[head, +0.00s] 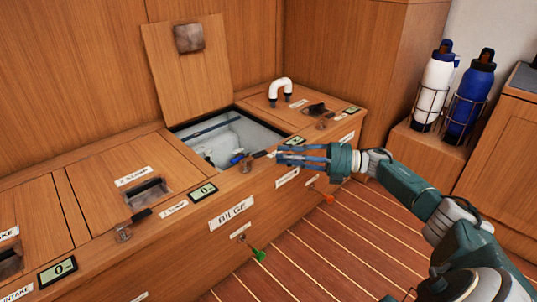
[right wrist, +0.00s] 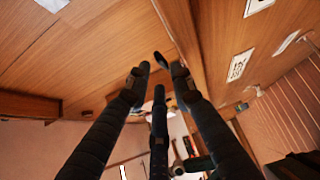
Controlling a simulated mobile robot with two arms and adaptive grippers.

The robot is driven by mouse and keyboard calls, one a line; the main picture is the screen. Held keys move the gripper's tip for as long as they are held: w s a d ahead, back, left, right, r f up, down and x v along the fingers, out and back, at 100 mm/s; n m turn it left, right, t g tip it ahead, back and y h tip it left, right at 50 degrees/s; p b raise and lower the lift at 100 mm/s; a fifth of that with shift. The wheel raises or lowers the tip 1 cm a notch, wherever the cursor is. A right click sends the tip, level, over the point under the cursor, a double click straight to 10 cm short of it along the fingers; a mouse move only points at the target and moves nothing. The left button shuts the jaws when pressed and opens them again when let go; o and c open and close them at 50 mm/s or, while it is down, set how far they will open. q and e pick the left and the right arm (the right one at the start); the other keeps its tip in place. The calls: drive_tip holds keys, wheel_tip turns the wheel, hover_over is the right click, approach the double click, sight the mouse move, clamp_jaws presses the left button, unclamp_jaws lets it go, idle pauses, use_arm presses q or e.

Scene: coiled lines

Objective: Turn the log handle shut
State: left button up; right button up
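No label that I can read says "log". The open compartment (head: 188,131) in the wooden locker holds white fittings and a small blue handle (head: 237,158), partly hidden by the front rim. A small dark-tipped lever (head: 247,165) stands on the front edge of that compartment. My right gripper (head: 278,155) is just right of this lever, over the locker's front edge, its three fingers pointing left. In the right wrist view its fingertips (right wrist: 160,76) are apart, with nothing clearly held between them. A small dark piece shows near the tips; I cannot tell what it is. My left gripper is out of view.
The lifted lid (head: 190,85) leans against the back panel. Closed hatches with similar levers (head: 123,234) lie left and right. A white bent pipe (head: 281,91) stands at the back right. Bottles in a rack (head: 432,100) stand right. The striped floor (head: 330,245) in front is open.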

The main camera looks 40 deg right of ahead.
drive_tip(key=shift+v, duration=2.25)
